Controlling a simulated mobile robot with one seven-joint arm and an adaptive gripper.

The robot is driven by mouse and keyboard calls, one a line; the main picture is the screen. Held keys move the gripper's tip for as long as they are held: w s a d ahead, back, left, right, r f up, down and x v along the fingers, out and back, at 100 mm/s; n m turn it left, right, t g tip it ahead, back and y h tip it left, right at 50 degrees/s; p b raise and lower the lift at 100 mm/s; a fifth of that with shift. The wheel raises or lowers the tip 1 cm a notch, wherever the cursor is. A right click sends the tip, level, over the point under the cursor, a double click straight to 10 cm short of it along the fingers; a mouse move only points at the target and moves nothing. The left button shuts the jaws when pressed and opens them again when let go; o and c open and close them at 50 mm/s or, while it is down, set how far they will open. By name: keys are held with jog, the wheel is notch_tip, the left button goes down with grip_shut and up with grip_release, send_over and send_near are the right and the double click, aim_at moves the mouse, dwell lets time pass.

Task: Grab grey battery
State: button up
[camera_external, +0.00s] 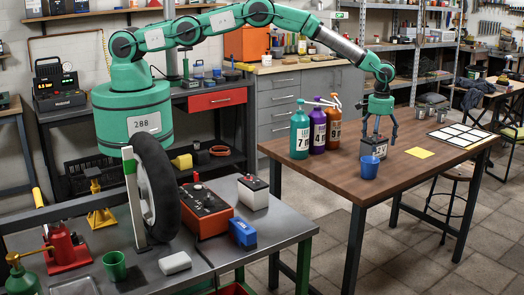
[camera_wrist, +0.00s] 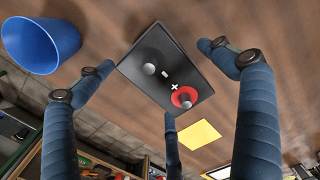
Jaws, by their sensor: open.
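The grey battery (camera_external: 374,147) stands on the wooden table, partly hidden behind the blue cup. In the wrist view the dark top of the battery (camera_wrist: 150,60) shows two round terminals, one ringed in red, with plus and minus marks. My gripper (camera_external: 379,128) points down just above the battery. Its fingers (camera_wrist: 165,85) are spread open around the battery's top, with gaps between them and the battery. Nothing is held. How far the fingertips reach down the battery's sides is hard to tell.
A blue cup (camera_external: 369,167) stands close in front of the battery. A yellow sheet (camera_external: 419,152) lies to its right, near a white gridded panel (camera_external: 459,135). Several bottles (camera_external: 300,134) stand to the left. A white battery (camera_external: 253,193) is on the nearer grey bench.

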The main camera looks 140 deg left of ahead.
jog(key=shift+f, duration=0.2)
dwell(0.4)
jog(key=c, duration=1.9)
jog(key=shift+r, duration=0.15)
jog(key=shift+c, duration=0.8)
jog(key=shift+r, duration=0.1)
jog(key=shift+r, duration=4.9)
jog(key=shift+a, duration=0.1)
